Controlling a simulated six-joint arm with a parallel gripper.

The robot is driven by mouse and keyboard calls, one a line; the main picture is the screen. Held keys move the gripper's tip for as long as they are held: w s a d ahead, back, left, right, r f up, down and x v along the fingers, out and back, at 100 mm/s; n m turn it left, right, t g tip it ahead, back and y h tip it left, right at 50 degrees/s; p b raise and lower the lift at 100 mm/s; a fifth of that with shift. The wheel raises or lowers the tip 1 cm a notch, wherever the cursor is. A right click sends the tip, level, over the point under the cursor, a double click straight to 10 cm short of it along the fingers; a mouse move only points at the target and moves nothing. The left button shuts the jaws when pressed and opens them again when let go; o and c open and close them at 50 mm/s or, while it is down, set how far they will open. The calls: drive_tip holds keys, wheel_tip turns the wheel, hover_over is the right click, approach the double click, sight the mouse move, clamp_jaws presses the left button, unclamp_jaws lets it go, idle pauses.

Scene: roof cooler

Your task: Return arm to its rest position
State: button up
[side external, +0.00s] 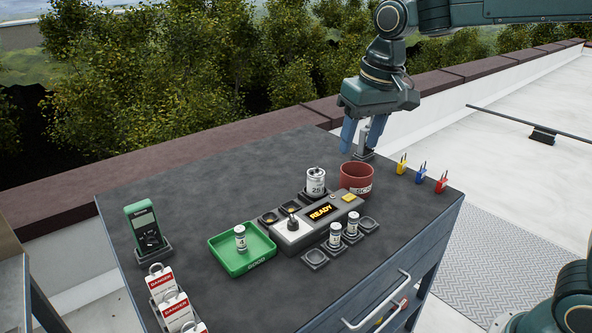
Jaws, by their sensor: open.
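My gripper (362,137) is in the side external view, pointing down over the back right part of the dark bench top (190,205). Its blue fingers are apart. A small metal piece on a dark base (364,154) stands right at the fingertips, partly hidden; I cannot tell whether a finger touches it. My arm reaches in from the upper right. The red bin (354,179) stands just in front of and below my gripper.
The grey tester (293,237) reads READY. A white "25" cylinder (316,184), a green tray (225,258) with one small canister, and two canisters (335,236) stand around it. Small padlocks (420,175) line the right. A meter (145,228) and danger tags (162,285) stand left.

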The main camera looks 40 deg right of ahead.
drive_tip(key=s+d+f+n+t, duration=0.1)
drive_tip(key=s+d, duration=0.1)
drive_tip(key=s, duration=0.8)
drive_tip(key=s+d+f+n+t, duration=0.1)
drive_tip(key=s+d+t, duration=0.1)
drive_tip(key=s, duration=0.9)
drive_tip(key=shift+s+f, duration=0.25)
drive_tip(key=shift+f, duration=0.1)
